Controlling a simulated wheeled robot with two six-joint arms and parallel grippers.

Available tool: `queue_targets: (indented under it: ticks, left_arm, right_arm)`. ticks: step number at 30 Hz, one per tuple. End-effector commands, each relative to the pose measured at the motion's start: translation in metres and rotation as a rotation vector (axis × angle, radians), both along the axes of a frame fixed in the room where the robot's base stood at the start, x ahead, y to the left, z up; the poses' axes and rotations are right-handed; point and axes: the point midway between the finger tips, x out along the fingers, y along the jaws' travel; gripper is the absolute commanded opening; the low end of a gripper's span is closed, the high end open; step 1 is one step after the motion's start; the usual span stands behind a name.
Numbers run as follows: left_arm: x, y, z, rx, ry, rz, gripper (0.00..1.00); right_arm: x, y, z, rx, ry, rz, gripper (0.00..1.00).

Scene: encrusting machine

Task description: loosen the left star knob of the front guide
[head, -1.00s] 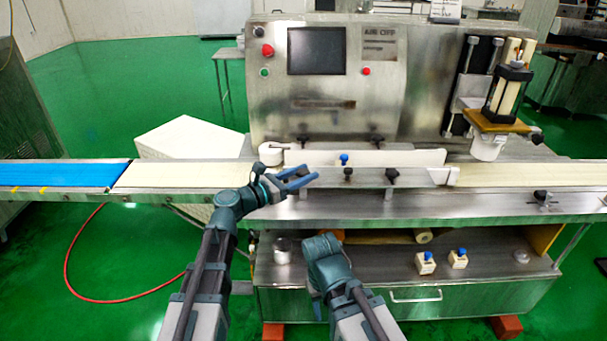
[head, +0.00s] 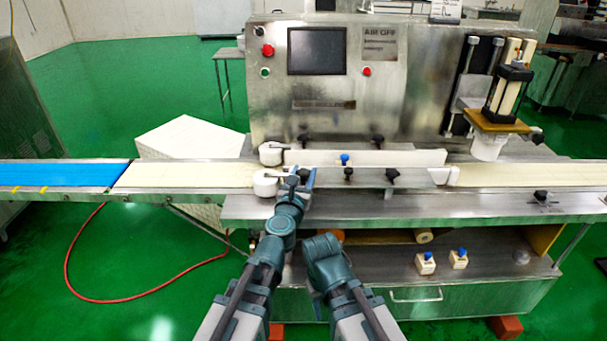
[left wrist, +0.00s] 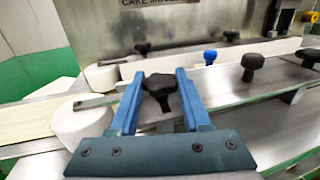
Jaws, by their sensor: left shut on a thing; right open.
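The left star knob (left wrist: 160,88) is black and lobed. In the left wrist view it sits between the two blue fingers of my left gripper (left wrist: 160,76), which is shut on it. In the head view my left gripper (head: 303,177) is at the left end of the front guide (head: 325,173) and mostly hides this knob. The front guide's middle knob (head: 348,174) and right knob (head: 391,175) are black and stand clear to the right. My right gripper (head: 320,290) is low in front of the cabinet, away from the guide, its fingers hardly showing.
A white roller (head: 265,183) is just left of my left gripper, with another (head: 271,153) behind it. The rear guide (head: 410,157) runs behind, near a blue knob (head: 345,158). Two blue-topped blocks (head: 425,263) sit on the lower shelf.

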Motion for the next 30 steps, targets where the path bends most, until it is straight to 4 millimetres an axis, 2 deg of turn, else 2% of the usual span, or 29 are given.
queue_targets:
  ticks: [9,24,25,29,30]
  left_arm:
    - [0.0003,-0.0008,0.0,0.001,0.0,0.097,0.0]
    - [0.0007,0.0001,0.0,0.001,0.0,0.113,0.0]
    - [0.0008,0.0001,0.0,0.001,0.0,0.113,0.51]
    - [0.0007,0.0001,0.0,0.001,0.0,0.113,0.74]
    - [0.0007,0.0001,0.0,0.001,0.0,0.113,0.78]
  right_arm:
    - [0.0,0.0,-0.0001,0.0,0.0,0.0,0.5]
    - [0.0,0.0,0.0,0.0,0.0,0.0,0.5]
    - [0.0,0.0,0.0,0.0,0.0,0.0,0.5]
    - [0.0,0.0,0.0,0.0,0.0,0.0,0.5]
    - [0.0,0.0,0.0,0.0,0.0,0.0,0.5]
